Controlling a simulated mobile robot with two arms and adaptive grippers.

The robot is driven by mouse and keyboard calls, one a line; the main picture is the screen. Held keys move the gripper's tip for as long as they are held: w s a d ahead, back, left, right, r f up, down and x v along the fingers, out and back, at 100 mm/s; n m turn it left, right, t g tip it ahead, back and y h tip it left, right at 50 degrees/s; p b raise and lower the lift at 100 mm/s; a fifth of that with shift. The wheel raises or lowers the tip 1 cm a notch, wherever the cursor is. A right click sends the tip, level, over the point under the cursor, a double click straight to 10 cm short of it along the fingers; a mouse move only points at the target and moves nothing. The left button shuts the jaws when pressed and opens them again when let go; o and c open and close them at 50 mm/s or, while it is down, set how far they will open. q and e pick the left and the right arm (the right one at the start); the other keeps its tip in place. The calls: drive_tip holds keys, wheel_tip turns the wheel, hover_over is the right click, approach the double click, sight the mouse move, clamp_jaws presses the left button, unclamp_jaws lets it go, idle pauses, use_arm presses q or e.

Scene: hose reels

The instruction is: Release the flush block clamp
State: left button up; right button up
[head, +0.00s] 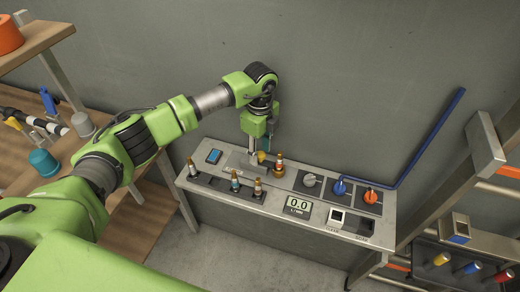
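A grey flush block (238,162) sits on the back left of the metal console (200,183). A small yellow part (261,157) shows beside it, under my gripper; I cannot tell whether it belongs to the clamp. My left gripper (255,155) points down at the block from above. Its fingers are small and partly merged with the parts there, so its opening and any contact are unclear. The clamp itself is not clearly visible behind the gripper. An orange and dark fitting (279,164) stands upright just right of the gripper. My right gripper is out of view.
The console bears several upright fittings (235,181), a 0.0 display (298,207), and grey (309,180), blue (341,187) and orange (371,196) knobs. Wooden shelves (25,165) stand left. A grey wall is close behind.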

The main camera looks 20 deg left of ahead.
use_arm(q)
clamp_jaws()
drive_tip(key=shift+w+a+b, duration=0.1)
drive_tip(key=shift+a+b, duration=0.3)
drive_tip(key=shift+a, duration=1.3)
drive_tip(key=shift+c, duration=0.6)
unclamp_jaws()
drive_tip(key=shift+o, duration=0.6)
wheel_tip(320, 180, up, 12)
drive_tip(key=shift+a, duration=0.1)
